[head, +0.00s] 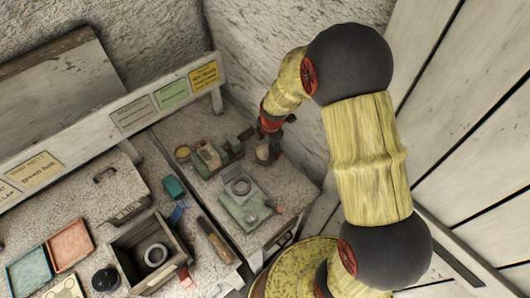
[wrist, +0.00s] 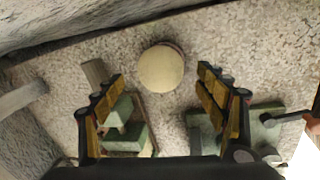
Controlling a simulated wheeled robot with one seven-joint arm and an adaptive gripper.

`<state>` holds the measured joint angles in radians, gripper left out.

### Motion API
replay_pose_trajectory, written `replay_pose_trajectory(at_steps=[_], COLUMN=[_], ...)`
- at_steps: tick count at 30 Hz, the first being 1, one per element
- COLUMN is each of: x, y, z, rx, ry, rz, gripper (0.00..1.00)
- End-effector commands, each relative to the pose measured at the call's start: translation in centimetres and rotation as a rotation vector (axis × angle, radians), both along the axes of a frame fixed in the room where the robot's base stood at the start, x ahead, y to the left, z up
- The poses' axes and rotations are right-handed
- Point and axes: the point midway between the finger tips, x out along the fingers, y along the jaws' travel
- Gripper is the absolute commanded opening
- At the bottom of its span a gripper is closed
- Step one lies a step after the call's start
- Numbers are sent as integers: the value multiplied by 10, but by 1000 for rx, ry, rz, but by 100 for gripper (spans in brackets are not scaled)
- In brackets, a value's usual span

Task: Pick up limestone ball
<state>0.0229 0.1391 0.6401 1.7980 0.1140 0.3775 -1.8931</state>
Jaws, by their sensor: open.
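The limestone ball is most likely the pale cream round thing (wrist: 161,69) at the upper middle of the wrist view, on the speckled bench top. A thin darker rim shows at its edge. In the head view it shows as a small pale shape (head: 263,153) just below my gripper (head: 268,133). In the wrist view, my gripper (wrist: 160,78) has its two yellow-and-black fingers spread wide. The ball appears between and slightly past the fingertips, with clear gaps on both sides. Nothing is held. The height between fingertips and ball is hard to judge.
Green tools stand close to the fingers on the left (wrist: 124,137) and right (wrist: 262,125). A grey-green device (head: 245,205) sits nearer on the bench. A wooden box (head: 125,250) with a ring and coloured trays (head: 70,244) are at left. Plaster wall rises behind.

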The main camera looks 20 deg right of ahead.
Motion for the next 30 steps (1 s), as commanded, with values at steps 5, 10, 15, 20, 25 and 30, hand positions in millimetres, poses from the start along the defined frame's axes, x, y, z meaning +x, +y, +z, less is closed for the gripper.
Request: replay_pose_trajectory(at_steps=[5, 10, 15, 20, 25, 30], x=[3, 5, 5, 5, 5, 5], y=[-2, -2, -2, -2, -2, -1], z=[-28, -33, -32, -32, -32, -32], rx=[0, -1, -1, -1, -1, -1], ry=[3, 1, 1, 1, 1, 1], rz=[-1, -1, -1, -1, -1, -1], gripper=[72, 72, 69, 60, 50, 40])
